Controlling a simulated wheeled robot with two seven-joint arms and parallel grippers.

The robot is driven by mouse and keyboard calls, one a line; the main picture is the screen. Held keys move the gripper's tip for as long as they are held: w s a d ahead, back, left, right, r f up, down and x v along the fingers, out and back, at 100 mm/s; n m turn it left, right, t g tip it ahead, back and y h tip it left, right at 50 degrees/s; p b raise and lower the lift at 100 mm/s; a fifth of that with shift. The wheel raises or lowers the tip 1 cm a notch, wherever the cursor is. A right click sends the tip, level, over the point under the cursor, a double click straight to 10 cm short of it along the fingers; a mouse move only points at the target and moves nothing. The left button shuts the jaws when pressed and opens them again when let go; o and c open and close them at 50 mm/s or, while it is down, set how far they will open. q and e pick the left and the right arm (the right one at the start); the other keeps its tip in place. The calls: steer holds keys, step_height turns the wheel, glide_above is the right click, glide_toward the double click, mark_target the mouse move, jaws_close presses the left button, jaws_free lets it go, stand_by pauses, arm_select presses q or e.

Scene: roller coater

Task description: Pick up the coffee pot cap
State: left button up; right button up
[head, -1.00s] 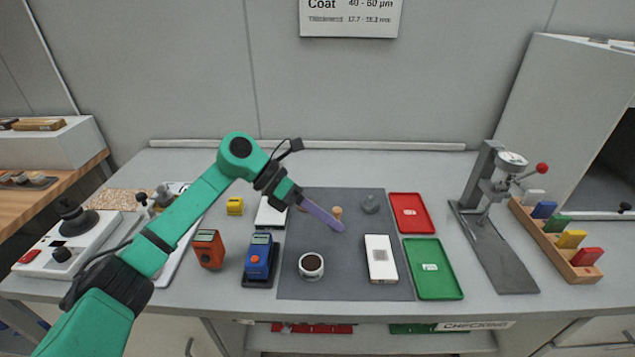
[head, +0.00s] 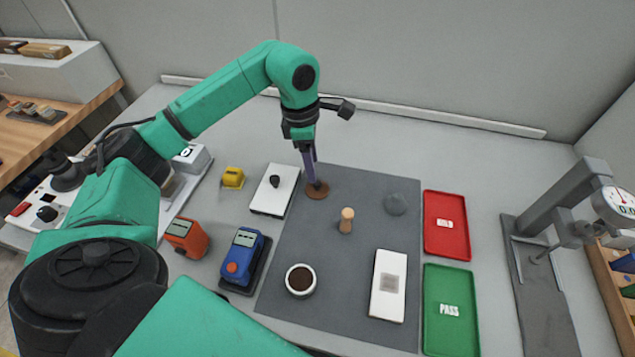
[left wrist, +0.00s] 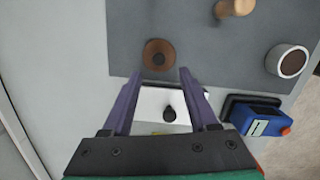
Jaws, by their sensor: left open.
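A brown round disc with a dark knob, which looks like the coffee pot cap (head: 318,192), lies at the far left corner of the dark grey mat (head: 335,260). It also shows in the left wrist view (left wrist: 150,47), just beyond the fingertips and roughly centred between them. My left gripper (head: 312,182) points down close over the cap and partly covers it in the head view. Its two purple fingers are apart and empty in the left wrist view (left wrist: 160,77). Whether they touch the cap cannot be told. My right gripper is not in view.
A white block with a dark knob (head: 268,196) stands left of the cap. Red (head: 447,247) and green (head: 430,320) trays lie right.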

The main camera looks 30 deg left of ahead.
mark_target(317, 187)
arm_select(q)
steer(key=f+p, duration=0.1)
steer(key=f, duration=0.2)
steer(key=f+p, duration=0.1)
steer(key=f, duration=0.1)
steer(key=shift+w+d+f+p, duration=0.2)
steer(key=shift+w+d+p, duration=0.05)
steer(key=shift+d+p, duration=0.15)
steer(key=shift+f, duration=0.25)
steer(key=shift+c, duration=0.5)
jaws_close()
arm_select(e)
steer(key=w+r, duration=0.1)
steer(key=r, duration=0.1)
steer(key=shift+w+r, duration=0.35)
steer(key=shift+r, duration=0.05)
